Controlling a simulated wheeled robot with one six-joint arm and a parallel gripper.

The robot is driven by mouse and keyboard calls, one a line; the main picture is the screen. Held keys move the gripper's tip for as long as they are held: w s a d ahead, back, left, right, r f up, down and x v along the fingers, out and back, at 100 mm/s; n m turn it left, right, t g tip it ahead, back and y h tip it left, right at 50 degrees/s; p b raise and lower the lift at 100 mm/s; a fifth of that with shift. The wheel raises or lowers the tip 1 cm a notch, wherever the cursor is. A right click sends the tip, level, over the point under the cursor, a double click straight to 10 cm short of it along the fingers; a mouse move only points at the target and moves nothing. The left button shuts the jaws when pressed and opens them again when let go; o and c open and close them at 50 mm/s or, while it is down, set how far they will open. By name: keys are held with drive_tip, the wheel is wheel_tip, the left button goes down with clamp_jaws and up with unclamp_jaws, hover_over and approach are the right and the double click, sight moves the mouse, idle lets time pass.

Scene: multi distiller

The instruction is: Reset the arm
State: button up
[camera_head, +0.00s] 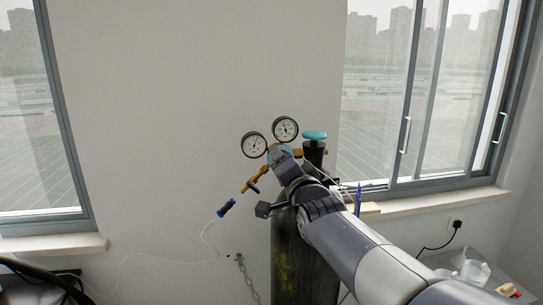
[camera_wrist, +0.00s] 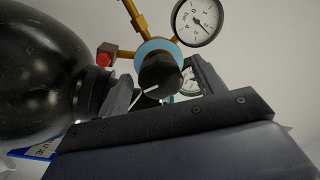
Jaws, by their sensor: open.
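My gripper (camera_head: 284,172) is extended to the pressure regulator in front of the dark gas cylinder (camera_head: 292,262). In the wrist view, the two fingers of my gripper (camera_wrist: 163,88) stand apart on either side of a black regulator knob (camera_wrist: 160,78) with a white mark. I cannot tell whether they touch it. A light-blue ring (camera_wrist: 150,48) lies behind the knob. In the head view my gripper hides most of the knob. Two round gauges (camera_head: 268,138) sit above it. A teal valve handwheel (camera_head: 314,135) tops the cylinder just to the right.
A brass outlet (camera_head: 252,185) with a blue hose connector (camera_head: 227,207) and thin clear tubing sits left of my gripper. A chain (camera_head: 246,278) hangs at the wall. A window sill (camera_head: 440,207) and a side table with a white bottle (camera_head: 474,270) are at right.

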drive_tip(key=n+p, duration=0.1)
drive_tip(key=n, duration=0.3)
drive_tip(key=shift+f, duration=0.1)
idle(0.4)
